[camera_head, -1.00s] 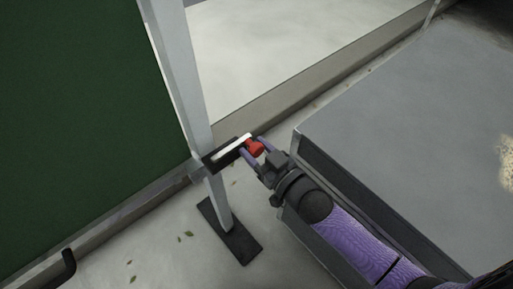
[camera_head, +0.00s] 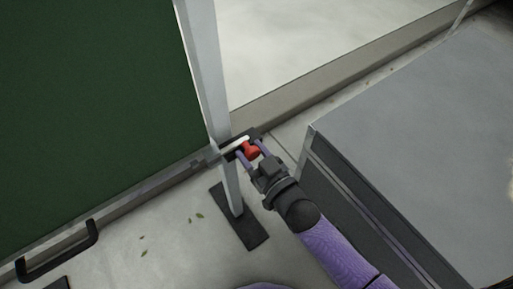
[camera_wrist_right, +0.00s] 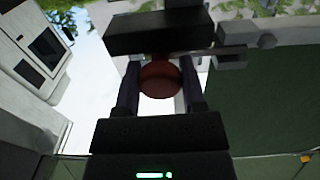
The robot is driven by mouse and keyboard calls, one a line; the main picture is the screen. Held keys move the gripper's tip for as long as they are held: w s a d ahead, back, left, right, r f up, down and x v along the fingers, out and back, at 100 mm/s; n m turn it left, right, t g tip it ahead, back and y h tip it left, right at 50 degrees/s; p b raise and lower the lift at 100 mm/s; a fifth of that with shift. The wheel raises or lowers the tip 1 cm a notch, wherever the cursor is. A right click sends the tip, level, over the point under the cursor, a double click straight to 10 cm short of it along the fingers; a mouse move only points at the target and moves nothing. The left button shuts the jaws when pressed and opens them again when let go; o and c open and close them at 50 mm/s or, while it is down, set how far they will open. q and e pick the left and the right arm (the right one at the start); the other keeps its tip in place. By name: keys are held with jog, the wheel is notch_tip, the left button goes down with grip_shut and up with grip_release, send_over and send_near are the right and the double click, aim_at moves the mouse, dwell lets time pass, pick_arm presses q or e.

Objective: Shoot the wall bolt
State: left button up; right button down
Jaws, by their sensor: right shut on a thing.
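The wall bolt is a pale rod (camera_head: 236,145) on a dark plate (camera_head: 256,133) beside a light grey post (camera_head: 208,75). Its red knob (camera_head: 250,150) sits about midway along the plate. My right gripper (camera_head: 250,148) is shut on the red knob, one finger on each side. In the right wrist view the knob (camera_wrist_right: 160,79) sits between the fingers, below the dark plate (camera_wrist_right: 158,32). A grey rod and bracket (camera_wrist_right: 232,57) show to its right there. The rod's tip is hard to make out behind the post. My left gripper is not in view.
A green panel (camera_head: 85,90) with a black handle (camera_head: 60,255) fills the left. The post stands on a dark foot (camera_head: 240,217). A large grey box-like surface (camera_head: 420,130) lies close to the right of my arm. Pale floor with leaves is open below the panel.

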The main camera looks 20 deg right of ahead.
jog(key=shift+c, duration=1.1)
grip_release()
jog(key=shift+s+a, duration=0.1)
jog(key=shift+a, duration=0.2)
jog(key=shift+o, duration=0.2)
jog(key=shift+s+d, duration=0.15)
jog(key=shift+s, duration=0.05)
jog(key=p+v, duration=0.4)
jog(key=v, duration=0.5)
jog(key=shift+s, duration=0.25)
